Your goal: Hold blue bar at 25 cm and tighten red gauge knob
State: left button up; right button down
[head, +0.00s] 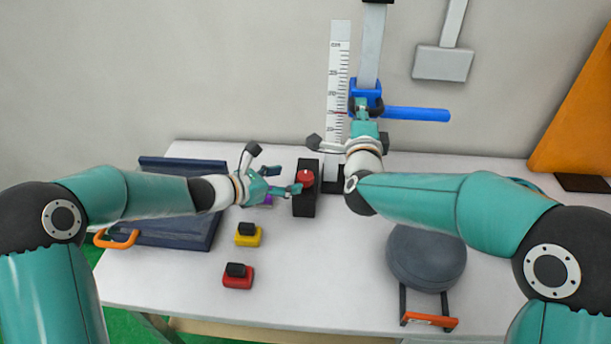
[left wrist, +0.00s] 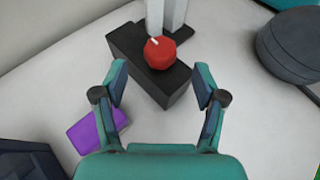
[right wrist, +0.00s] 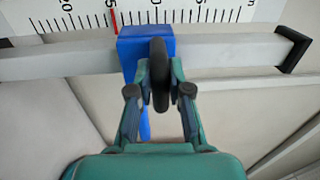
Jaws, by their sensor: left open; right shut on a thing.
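The blue bar (head: 415,114) sticks out to the right from a blue slider block (head: 367,86) on the upright rail. My right gripper (head: 362,106) is shut on a black knob (right wrist: 159,76) at the block. In the right wrist view, the left edge of the blue block (right wrist: 145,40) lies close to the scale's red line (right wrist: 114,20). The red knob (head: 306,177) sits on a black base (head: 304,205). My left gripper (left wrist: 160,80) is open, with the red knob (left wrist: 160,53) just ahead, centred between its fingers and apart from them.
The ruled scale (head: 338,75) stands left of the rail. A purple block (left wrist: 97,130) lies beside the left gripper. Yellow (head: 247,236) and red (head: 238,279) blocks stand nearer the front. A round grey weight (head: 427,258) is at right, a dark tray (head: 170,233) at left.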

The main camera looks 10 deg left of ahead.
aim_at(303, 176)
pick_arm(q)
jog(key=x, duration=0.7)
jog(key=shift+w+d, duration=0.1)
jog(key=c, duration=1.1)
